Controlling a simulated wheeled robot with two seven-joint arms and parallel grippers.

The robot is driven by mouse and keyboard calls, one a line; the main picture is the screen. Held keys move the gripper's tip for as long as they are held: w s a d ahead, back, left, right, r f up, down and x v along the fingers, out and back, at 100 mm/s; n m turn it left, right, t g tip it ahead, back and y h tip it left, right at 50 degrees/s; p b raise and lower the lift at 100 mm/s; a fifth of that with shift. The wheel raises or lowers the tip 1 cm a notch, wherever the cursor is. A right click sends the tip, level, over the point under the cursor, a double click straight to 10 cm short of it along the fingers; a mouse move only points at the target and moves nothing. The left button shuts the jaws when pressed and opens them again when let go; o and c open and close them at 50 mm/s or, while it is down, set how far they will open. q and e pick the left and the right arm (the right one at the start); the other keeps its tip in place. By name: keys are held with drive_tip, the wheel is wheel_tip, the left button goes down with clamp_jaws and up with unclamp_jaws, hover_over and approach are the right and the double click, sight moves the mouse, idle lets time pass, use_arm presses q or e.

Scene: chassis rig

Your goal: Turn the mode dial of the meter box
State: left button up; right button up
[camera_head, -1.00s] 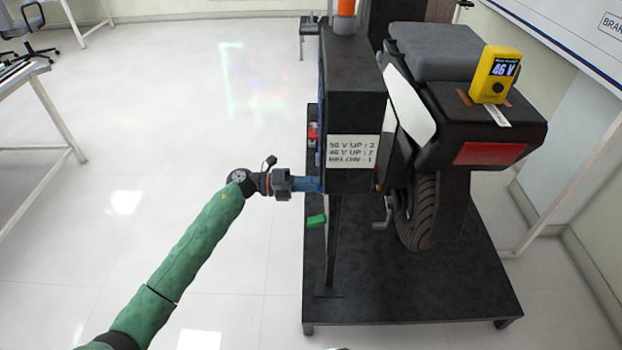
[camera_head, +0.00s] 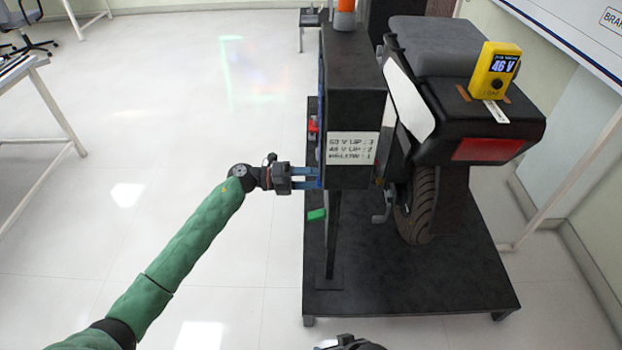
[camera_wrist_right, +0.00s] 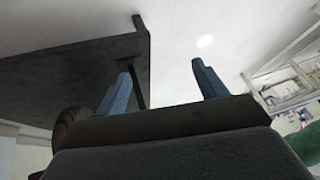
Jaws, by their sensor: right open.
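A black box (camera_head: 350,100) stands on a post and carries a white label (camera_head: 352,149) with lines for 50 V up: 3, a middle voltage up: 2, and below: 1. A yellow meter (camera_head: 494,70) reading 46 V, with a dark round knob, sits on the scooter's tail. My left gripper (camera_head: 308,179) is at the lower left face of the black box, its two blue fingers pointing at it. The fingertips' contact, and any dial there, are hidden. My right gripper (camera_head: 345,343) shows at the bottom edge; in the right wrist view (camera_wrist_right: 160,70) its fingers are apart and empty.
The scooter's rear wheel (camera_head: 424,205) stands on a black platform (camera_head: 440,280). The floor to the left is open; a table (camera_head: 25,68) stands at far left.

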use_arm(q)
drive_tip(key=a+b, duration=0.1)
drive_tip(key=a, duration=0.6)
drive_tip(key=shift+a, duration=0.4)
use_arm(e)
wheel_tip(320, 180, down, 6)
drive_tip(key=shift+w+a+f+t, duration=0.15)
drive_tip(key=shift+w+f+t, duration=0.05)
drive_tip(key=shift+t, duration=0.2)
